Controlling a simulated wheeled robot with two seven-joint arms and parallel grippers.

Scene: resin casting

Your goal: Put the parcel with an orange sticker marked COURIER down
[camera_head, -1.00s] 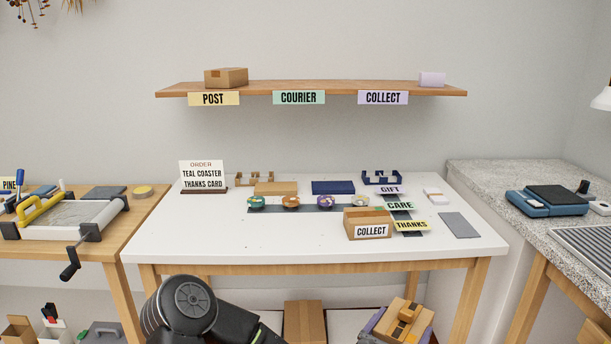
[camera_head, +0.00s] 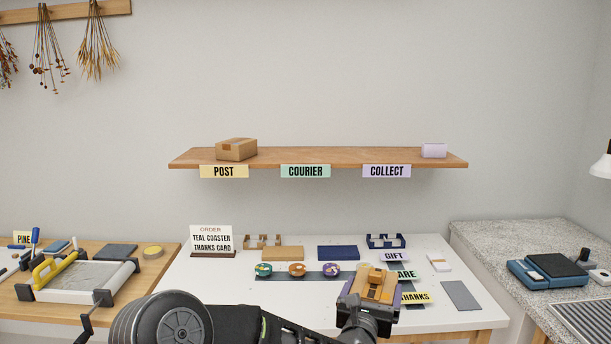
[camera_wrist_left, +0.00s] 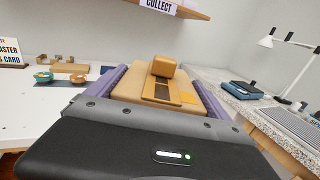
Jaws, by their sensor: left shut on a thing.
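My left gripper (camera_head: 371,291) is shut on a brown cardboard parcel (camera_head: 377,281), held above the right part of the white table. In the left wrist view the parcel (camera_wrist_left: 133,89) lies between the two purple fingers, with a dark strip and a raised brown block on top. An orange sticker (camera_wrist_left: 188,98) is on its right side; no lettering can be read. The wooden shelf (camera_head: 330,155) on the wall carries POST (camera_head: 224,171), COURIER (camera_head: 305,171) and COLLECT (camera_head: 386,171) labels. The shelf above COURIER is bare. My right gripper is not in view.
A brown box (camera_head: 237,149) stands above POST and a lilac parcel (camera_head: 434,150) above COLLECT. On the white table (camera_head: 215,276) are an order sign (camera_head: 212,239), small bowls, trays and card labels.

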